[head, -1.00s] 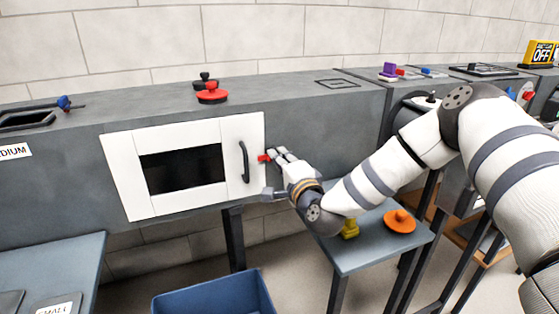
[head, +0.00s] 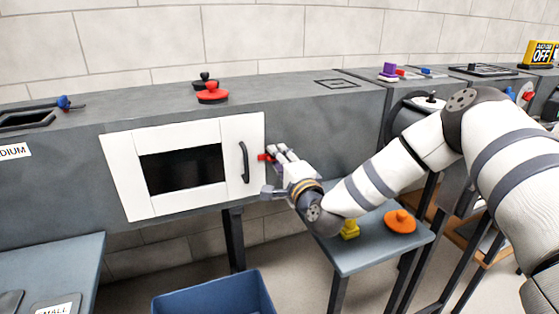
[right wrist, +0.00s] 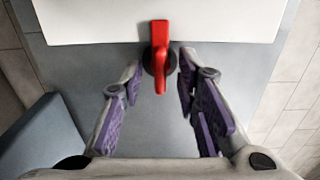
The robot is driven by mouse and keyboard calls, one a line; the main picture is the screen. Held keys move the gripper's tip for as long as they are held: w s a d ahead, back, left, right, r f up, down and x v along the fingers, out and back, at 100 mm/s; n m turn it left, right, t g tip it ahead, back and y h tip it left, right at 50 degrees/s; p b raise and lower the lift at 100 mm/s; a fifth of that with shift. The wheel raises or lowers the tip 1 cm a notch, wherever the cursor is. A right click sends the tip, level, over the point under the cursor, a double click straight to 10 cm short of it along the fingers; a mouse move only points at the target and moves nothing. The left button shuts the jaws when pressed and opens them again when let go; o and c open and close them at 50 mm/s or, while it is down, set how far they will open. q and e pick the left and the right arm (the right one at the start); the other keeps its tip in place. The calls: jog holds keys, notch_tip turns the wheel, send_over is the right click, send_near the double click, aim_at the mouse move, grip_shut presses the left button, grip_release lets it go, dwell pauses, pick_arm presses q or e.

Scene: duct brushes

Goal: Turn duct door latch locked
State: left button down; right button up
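The white duct door (head: 122,165) with its dark window and black handle (head: 244,162) is closed against the grey duct. The red latch (head: 265,157) sits at the door's right edge. In the right wrist view the red latch (right wrist: 160,50) stands on a dark round base, its upper end overlapping the white door edge. My right gripper (head: 277,172) is open beside the latch. In the right wrist view its fingers (right wrist: 159,72) stand on either side of the latch's lower part, with gaps showing on both sides. My left gripper is not in view.
A red-and-black round piece (head: 212,93) stands on the duct top. A small table (head: 365,258) below my right arm holds a yellow piece (head: 350,229) and an orange disc (head: 400,221). A blue bin (head: 213,297) stands on the floor below the door.

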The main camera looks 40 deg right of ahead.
jog(key=shift+s, duration=0.1)
jog(key=v, duration=1.1)
jog(key=shift+s+a, duration=0.2)
jog(key=shift+s, duration=0.2)
